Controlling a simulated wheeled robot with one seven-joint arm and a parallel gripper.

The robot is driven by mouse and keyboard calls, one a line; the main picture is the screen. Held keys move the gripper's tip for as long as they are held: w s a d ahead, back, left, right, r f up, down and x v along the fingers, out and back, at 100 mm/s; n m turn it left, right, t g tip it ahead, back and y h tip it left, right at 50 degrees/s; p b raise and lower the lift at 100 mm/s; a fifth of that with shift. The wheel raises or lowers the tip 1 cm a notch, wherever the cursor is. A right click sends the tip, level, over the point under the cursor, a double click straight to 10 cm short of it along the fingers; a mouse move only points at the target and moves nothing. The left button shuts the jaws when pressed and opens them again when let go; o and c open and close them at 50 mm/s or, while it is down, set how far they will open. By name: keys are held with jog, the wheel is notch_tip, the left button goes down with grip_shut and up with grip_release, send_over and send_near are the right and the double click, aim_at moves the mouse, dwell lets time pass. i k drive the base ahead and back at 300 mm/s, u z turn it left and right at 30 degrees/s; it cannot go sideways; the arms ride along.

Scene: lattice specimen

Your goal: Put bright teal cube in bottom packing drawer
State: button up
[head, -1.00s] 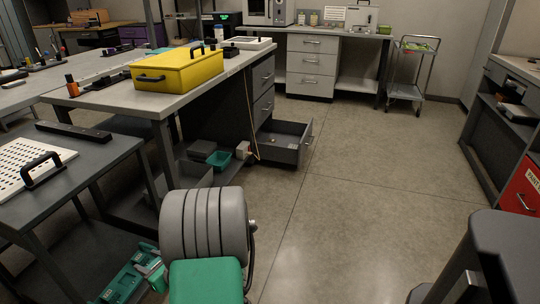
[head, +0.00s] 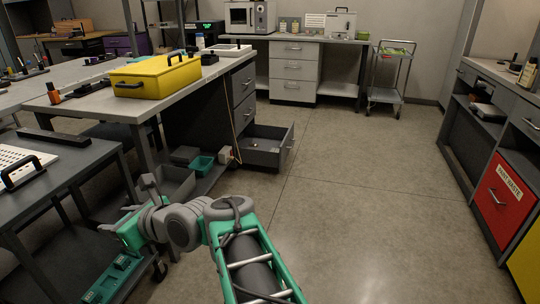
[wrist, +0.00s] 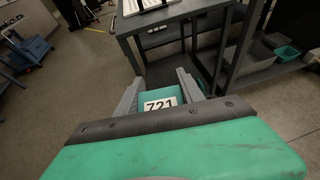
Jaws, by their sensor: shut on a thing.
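The bright teal cube (wrist: 149,95) carries a white label reading 721 and sits between the fingers of my gripper (wrist: 158,86) in the wrist view. The fingers are shut on it. In the head view my gripper (head: 146,187) is at the lower left, near the bench's low shelf; I cannot make out the cube there. The bottom drawer (head: 272,157) of the grey bench unit is pulled open, ahead and to the right of my gripper. Small items seem to lie in it, too small to identify.
A yellow case (head: 155,75) stands on the bench above. A teal bin (head: 202,165) and a grey bin (head: 175,184) are on the low shelf. A dark table (head: 60,175) is at the left. A red drawer (head: 500,195) is at the right. The middle floor is clear.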

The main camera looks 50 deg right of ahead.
aim_at(265, 146)
jog(key=z, duration=1.2)
jog(key=i, duration=0.4)
jog(key=z, duration=0.8)
jog(key=i, duration=3.1)
jog(key=u, duration=1.4)
jog(key=i, duration=0.9)
jog(key=u, duration=0.1)
